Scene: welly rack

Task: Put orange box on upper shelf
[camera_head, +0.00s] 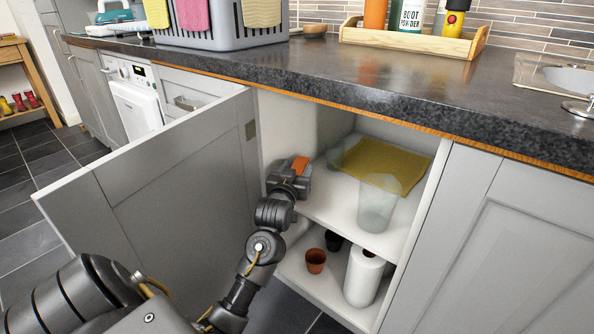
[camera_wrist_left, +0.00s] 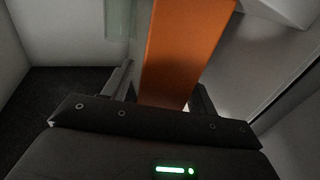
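The orange box (camera_head: 300,165) is at my left gripper (camera_head: 301,174), at the front left of the open cabinet, around upper-shelf height. In the left wrist view the orange box (camera_wrist_left: 182,50) stretches away, slightly tilted, between the two fingers of my left gripper (camera_wrist_left: 162,88), which looks shut on it. The upper shelf (camera_head: 335,212) is white and carries a yellow cloth or mat (camera_head: 385,160) and a translucent tumbler (camera_head: 377,205) near its front. Whether the box touches the shelf is hidden. My right gripper is not in view.
The open grey door (camera_head: 150,180) stands left of my arm. The lower shelf (camera_head: 325,285) holds a terracotta pot (camera_head: 316,260), a dark pot (camera_head: 334,240) and a white roll (camera_head: 363,277). Another translucent vessel (camera_head: 336,156) stands back left on the upper shelf. The dark worktop (camera_head: 330,68) overhangs the opening.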

